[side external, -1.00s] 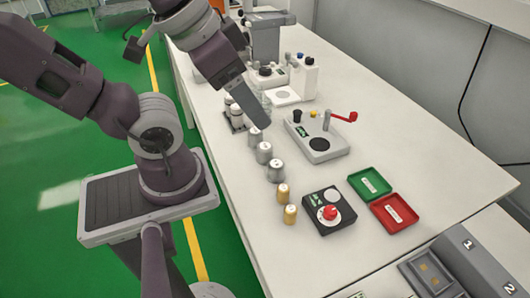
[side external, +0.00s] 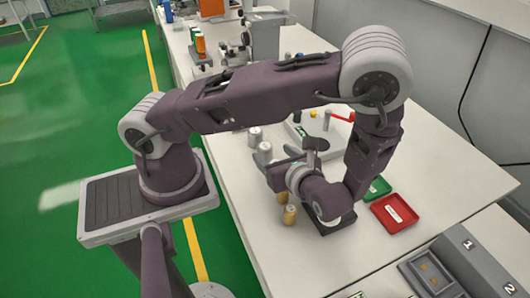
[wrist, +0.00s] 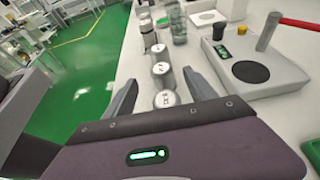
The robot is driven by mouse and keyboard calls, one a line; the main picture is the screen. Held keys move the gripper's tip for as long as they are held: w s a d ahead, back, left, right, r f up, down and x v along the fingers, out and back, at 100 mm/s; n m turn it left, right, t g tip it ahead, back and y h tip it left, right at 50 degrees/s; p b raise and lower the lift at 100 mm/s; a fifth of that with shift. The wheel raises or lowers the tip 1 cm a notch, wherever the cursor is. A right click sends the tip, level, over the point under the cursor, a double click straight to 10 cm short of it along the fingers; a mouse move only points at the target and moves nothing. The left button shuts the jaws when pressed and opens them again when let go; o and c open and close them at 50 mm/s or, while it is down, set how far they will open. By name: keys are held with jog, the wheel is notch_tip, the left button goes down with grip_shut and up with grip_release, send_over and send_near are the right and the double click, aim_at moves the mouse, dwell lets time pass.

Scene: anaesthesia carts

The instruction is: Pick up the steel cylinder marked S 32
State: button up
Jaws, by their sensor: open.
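Three steel cylinders stand upright in a row. In the wrist view the nearest one (wrist: 165,98) is between the two fingers of my gripper (wrist: 160,77), its lower part hidden by the gripper body. Its top carries dark marks that look like S 32, but they are too small to read surely. The middle cylinder (wrist: 161,69) and the far cylinder (wrist: 158,50) stand beyond it. In the side view two steel cylinders show, the far one (side external: 255,136) and the middle one (side external: 264,152); my gripper hides the third. My gripper is open, with no cylinder visibly clamped.
Brass cylinders (side external: 290,214) stand just in front of my gripper in the side view. Red (side external: 395,213) and green (side external: 378,188) trays lie on the white table, right of my arm.

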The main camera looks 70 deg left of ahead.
aim_at(267, 150)
jog(key=x, duration=0.5)
jog(key=shift+w+a+f, duration=0.15)
jog(key=shift+a+f, duration=0.15)
grip_shut()
